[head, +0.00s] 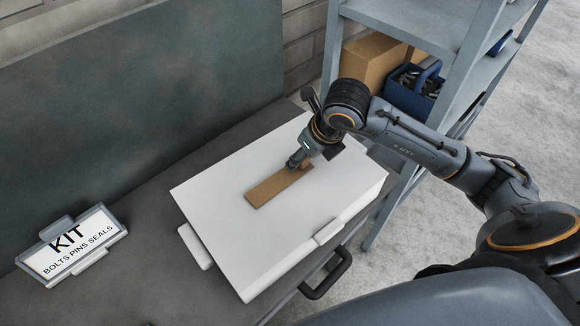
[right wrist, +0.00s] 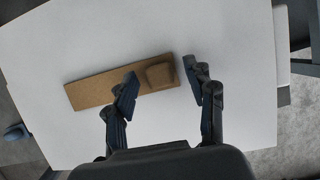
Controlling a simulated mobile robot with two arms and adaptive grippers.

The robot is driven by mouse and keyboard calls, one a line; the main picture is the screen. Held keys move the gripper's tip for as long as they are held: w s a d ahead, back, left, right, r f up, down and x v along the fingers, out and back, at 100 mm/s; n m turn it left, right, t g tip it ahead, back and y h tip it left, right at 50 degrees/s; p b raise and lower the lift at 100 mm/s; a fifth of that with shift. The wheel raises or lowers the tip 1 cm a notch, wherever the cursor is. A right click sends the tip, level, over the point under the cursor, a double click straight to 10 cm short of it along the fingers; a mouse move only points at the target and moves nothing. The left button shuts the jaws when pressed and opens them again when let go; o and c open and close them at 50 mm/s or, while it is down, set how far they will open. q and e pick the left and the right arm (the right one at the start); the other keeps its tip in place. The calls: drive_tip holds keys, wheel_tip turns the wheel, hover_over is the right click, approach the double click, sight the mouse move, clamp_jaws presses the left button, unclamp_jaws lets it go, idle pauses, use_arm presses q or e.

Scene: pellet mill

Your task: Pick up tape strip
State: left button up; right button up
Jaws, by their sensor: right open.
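The tape strip (head: 272,190) is a flat brown band lying on the white case (head: 222,215). In the right wrist view the strip (right wrist: 92,91) has a raised brown block (right wrist: 159,76) at one end. My right gripper (head: 296,163) is over that end of the strip. In the right wrist view its fingers (right wrist: 160,78) are open, one in front of the strip and the other past its end, with the block between them. I cannot tell whether the fingers touch it. My left gripper is not in view.
A KIT sign (head: 72,245) stands left on the grey bench (head: 135,210). A dark panel (head: 150,90) rises behind. A grey shelf (head: 475,50) at right holds a cardboard box (head: 370,58) and a blue bin (head: 408,98). The case has white latches and a dark handle (head: 330,278).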

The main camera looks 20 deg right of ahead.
drive_tip(key=c, duration=1)
drive_tip(key=shift+c, duration=0.2)
drive_tip(key=shift+r, duration=0.1)
